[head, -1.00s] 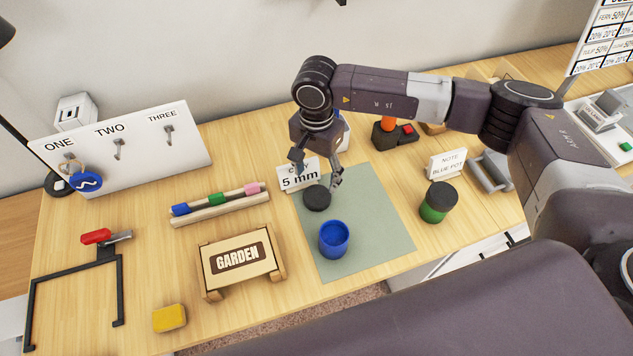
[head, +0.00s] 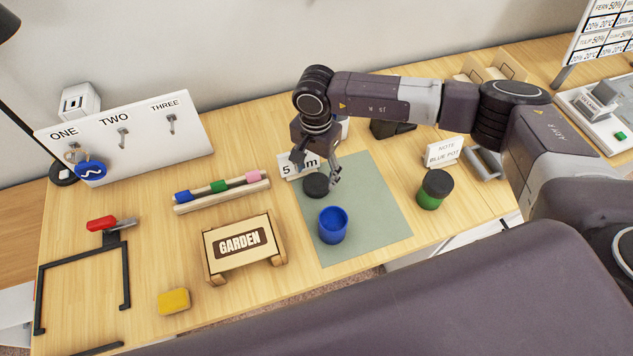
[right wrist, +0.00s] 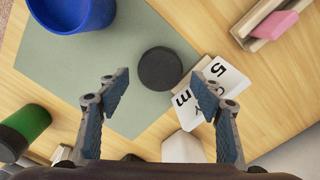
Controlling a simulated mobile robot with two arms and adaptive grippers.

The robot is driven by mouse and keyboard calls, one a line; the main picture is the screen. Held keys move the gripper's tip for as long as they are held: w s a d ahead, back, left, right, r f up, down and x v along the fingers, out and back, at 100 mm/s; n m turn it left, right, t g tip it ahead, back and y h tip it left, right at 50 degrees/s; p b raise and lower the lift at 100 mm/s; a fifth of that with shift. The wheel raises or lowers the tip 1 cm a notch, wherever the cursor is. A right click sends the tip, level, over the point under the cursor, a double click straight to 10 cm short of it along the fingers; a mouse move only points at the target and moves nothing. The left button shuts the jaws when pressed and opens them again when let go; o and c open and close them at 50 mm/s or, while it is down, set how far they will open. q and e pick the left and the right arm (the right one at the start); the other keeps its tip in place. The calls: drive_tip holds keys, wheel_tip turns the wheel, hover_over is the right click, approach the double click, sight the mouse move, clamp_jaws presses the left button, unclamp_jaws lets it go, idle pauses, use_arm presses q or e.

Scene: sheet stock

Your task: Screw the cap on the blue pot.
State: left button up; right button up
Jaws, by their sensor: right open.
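The blue pot (head: 333,225) stands upright and open on a grey-green mat (head: 375,200). It also shows at the top left of the right wrist view (right wrist: 72,14). A round black cap (head: 315,186) lies flat on the mat behind the pot, apart from it. My right gripper (head: 317,170) is open and empty, pointing down above the cap. In the right wrist view the cap (right wrist: 160,68) appears just beyond the gap between the two fingertips (right wrist: 160,92), centred between them. My left gripper is not in view.
A green pot with a black lid (head: 433,192) stands right of the mat, near a "NOTE BLUE POT" card (head: 444,153). A GARDEN box (head: 238,243) and a pen rack (head: 222,195) are to the left.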

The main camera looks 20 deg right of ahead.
sight(316, 183)
drive_tip(key=shift+f+p, duration=0.7)
drive_tip(key=shift+f, duration=1.35)
drive_tip(key=c, duration=0.6)
